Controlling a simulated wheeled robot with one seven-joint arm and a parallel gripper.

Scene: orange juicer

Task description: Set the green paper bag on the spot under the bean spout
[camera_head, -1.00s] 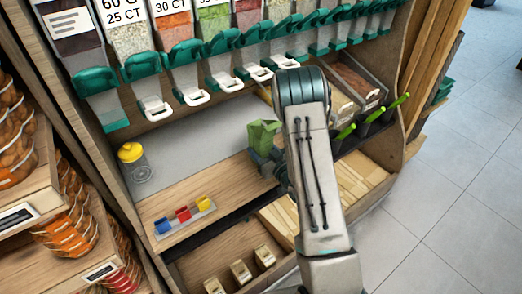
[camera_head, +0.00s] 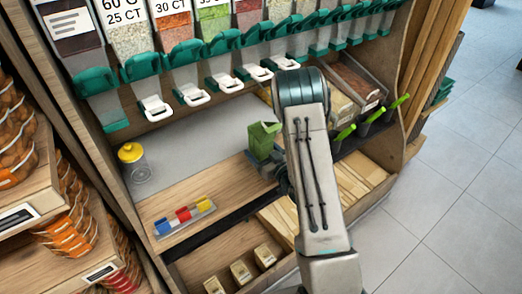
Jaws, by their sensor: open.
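The green paper bag (camera_head: 262,137) stands, open at the top and slightly tilted, near the back edge of the wooden counter strip, in front of the grey shelf surface. My gripper (camera_head: 266,163) is at the bag's lower right side, partly hidden by my arm. It is open, and I cannot tell whether its fingers touch the bag. Several dispensers with green spouts and white levers hang in a row above the shelf. I cannot tell which is the bean spout (camera_head: 222,72), and no marked spot shows clearly beneath them.
Scoops with green handles (camera_head: 370,117) are at the right. The grey shelf (camera_head: 200,140) between jar and bag is clear.

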